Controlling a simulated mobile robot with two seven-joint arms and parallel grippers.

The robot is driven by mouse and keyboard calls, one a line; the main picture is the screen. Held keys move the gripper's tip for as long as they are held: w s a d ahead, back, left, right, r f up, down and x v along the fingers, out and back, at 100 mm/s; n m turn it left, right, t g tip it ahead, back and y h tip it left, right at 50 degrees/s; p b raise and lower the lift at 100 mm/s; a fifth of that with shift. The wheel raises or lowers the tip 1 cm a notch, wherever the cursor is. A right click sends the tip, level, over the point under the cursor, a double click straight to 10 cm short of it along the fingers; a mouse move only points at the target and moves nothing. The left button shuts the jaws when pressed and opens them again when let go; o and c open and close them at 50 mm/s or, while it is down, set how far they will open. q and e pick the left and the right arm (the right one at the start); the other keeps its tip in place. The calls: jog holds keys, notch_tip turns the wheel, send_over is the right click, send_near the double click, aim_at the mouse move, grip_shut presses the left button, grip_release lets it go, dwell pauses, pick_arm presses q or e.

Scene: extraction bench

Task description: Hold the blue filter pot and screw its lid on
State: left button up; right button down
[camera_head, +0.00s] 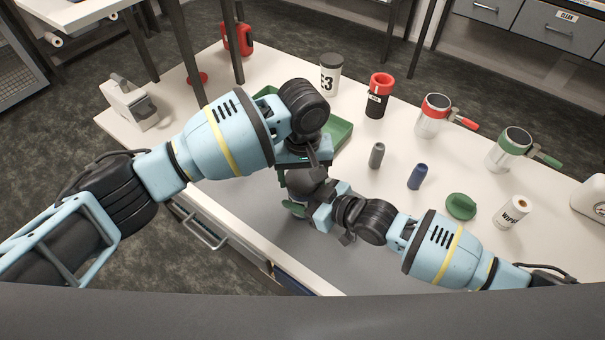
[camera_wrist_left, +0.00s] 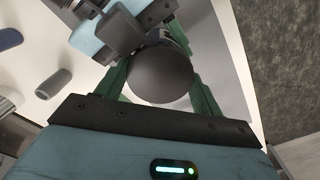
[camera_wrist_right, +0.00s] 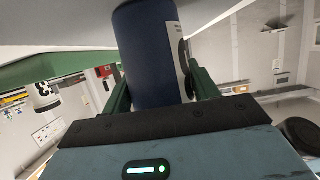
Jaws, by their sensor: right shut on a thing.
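The blue filter pot (camera_wrist_right: 150,55) is a dark blue cylinder with a white label. It stands between the green fingers of my right gripper (camera_wrist_right: 160,90), which is shut on it from the side. In the head view the right gripper (camera_head: 298,207) and my left arm hide most of the pot. The dark, round, domed lid (camera_wrist_left: 160,75) is at the pot's top end; I cannot tell how tightly it sits. My left gripper (camera_wrist_left: 160,92) is above it, pointing down, with one green finger on each side of the lid and slim gaps showing; it looks open.
A green tray (camera_head: 340,136) lies just behind the grippers. A grey cylinder (camera_head: 376,155), a blue cylinder (camera_head: 418,177), a green round piece (camera_head: 461,206) and a wipes tub (camera_head: 513,211) stand to the right. Several jars and pots line the back. The grey mat's front is clear.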

pick_arm(q)
jog(key=o, duration=0.4)
jog(key=shift+o, duration=0.2)
jog(key=shift+r, duration=2.25)
jog(key=shift+c, duration=0.4)
jog(key=shift+r+n, duration=0.5)
jog(key=shift+n, duration=0.2)
jog(key=shift+r+n, duration=0.65)
jog(key=shift+n, duration=0.35)
jog(key=shift+r+n, duration=0.6)
jog(key=shift+n, duration=0.4)
jog(key=shift+f, duration=0.1)
jog(key=shift+f, duration=3.9)
